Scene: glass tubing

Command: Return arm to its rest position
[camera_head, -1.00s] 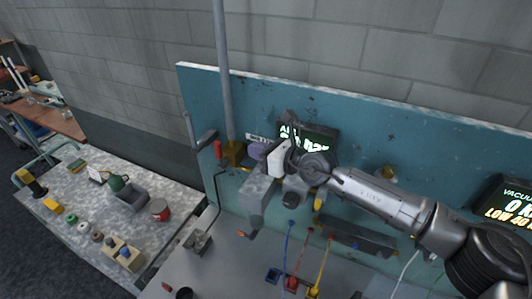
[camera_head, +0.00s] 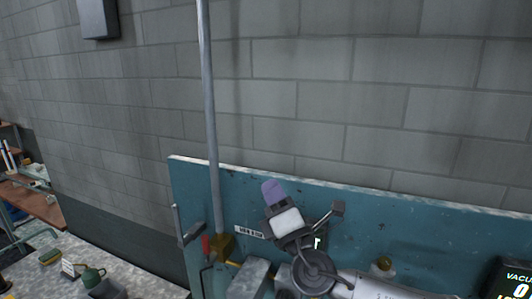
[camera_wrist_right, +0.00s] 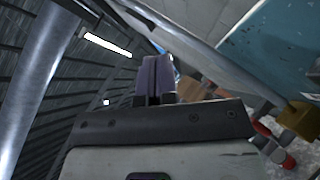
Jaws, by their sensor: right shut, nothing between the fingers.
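My right gripper (camera_head: 272,190) is in front of the teal back panel, just below its top edge in the picture. Its purple fingers point up, are shut and hold nothing. They also show together in the right wrist view (camera_wrist_right: 158,80). My right arm comes in from the lower right and covers most of a lit display behind it. My left gripper is not in view.
A grey vertical pipe (camera_head: 209,110) rises from a brass block (camera_head: 223,246) left of the gripper. A red handle (camera_head: 205,243) is beside it. The teal panel (camera_head: 355,225) runs along the wall. The wall area above is clear.

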